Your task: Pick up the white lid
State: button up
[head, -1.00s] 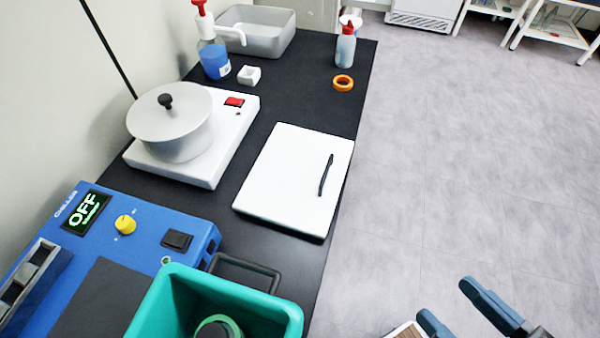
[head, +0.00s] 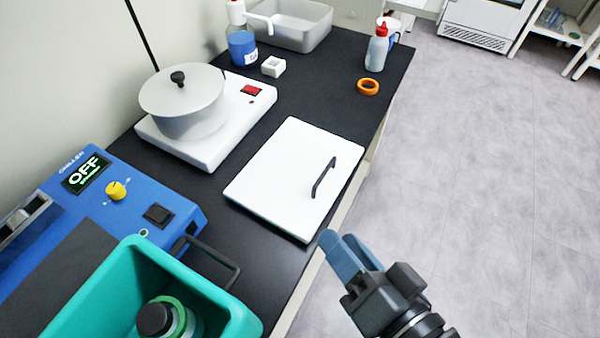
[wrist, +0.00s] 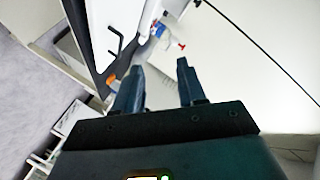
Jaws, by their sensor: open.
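The white lid (head: 290,180) is a flat square panel with a dark bar handle (head: 323,177), lying on the black bench top. It also shows in the wrist view (wrist: 97,28), with its handle (wrist: 116,42) upper left of the fingers. My gripper (head: 350,255) is in the lower right of the head view, beside the lid's near right corner and off the bench's front edge. In the wrist view my gripper (wrist: 158,85) has its two fingers apart with nothing between them. It does not appear to touch the lid.
A teal bin (head: 225,315) with a bottle inside and a blue chiller (head: 130,175) stand at the near left. A pot (head: 185,105) sits on a white hotplate (head: 240,115). Floor to the right is clear.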

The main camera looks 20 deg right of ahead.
jog(key=w+a+r+g+y+b, duration=0.1)
jog(key=w+a+r+y+b, duration=0.15)
jog(key=w, duration=0.45)
jog(key=w+a+r+m+g+y+b, duration=0.1)
jog(key=w+a+r+y, duration=0.25)
jog(key=w, duration=0.25)
jog(key=w+a+r+g+y+b, duration=0.1)
jog(key=w+a+r+y, duration=0.2)
jog(key=w, duration=0.4)
jog(key=m+g+h+b, duration=0.1)
jog(key=g+h+b, duration=0.5)
jog(key=g+h, duration=0.35)
send_near(328, 168)
jog(key=w, duration=0.1)
jog(key=shift+g+y, duration=0.35)
jog(key=shift+g, duration=0.1)
jog(key=shift+w+a+f+b, duration=0.1)
jog(key=shift+w+f, duration=0.05)
jog(key=shift+f, duration=1.15)
jog(key=shift+w+f+b, duration=0.15)
jog(key=shift+w+f, duration=0.05)
jog(key=shift+f, duration=1.1)
jog(key=shift+w+a+f+b, duration=0.1)
jog(key=shift+w+f, duration=0.05)
jog(key=shift+f, duration=1.15)
jog(key=shift+c, duration=0.5)
grip_shut()
